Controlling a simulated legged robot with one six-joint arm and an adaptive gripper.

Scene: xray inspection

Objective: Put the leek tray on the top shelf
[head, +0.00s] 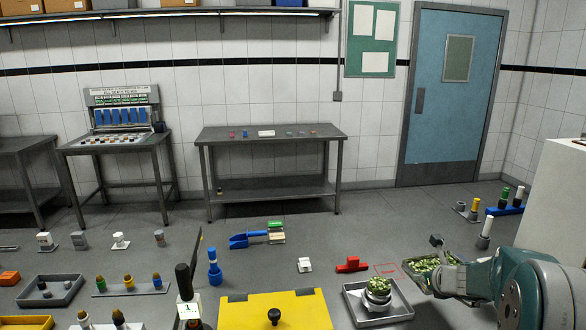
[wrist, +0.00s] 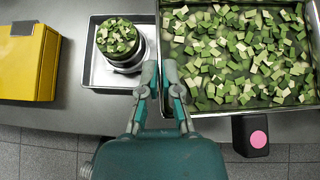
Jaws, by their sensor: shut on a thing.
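The leek tray (wrist: 240,106) is a dark metal tray full of chopped green and white pieces, at the right of the wrist view. It also shows in the head view (head: 414,269) at the lower right, partly hidden by my arm. My gripper (wrist: 162,80) is shut on the tray's wall near its left corner. Whether the tray is lifted is hard to tell. A wall shelf (head: 150,12) with several boxes runs along the upper left of the head view. A metal table (head: 270,133) with a lower shelf stands against the back wall.
Just left of the leek tray, a round pot (wrist: 117,40) of similar pieces sits in a pale tray (wrist: 92,75). A yellow box (wrist: 28,62) lies further left. A black block with a pink disc (wrist: 252,136) is close below the leek tray. Floor before the back table looks open.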

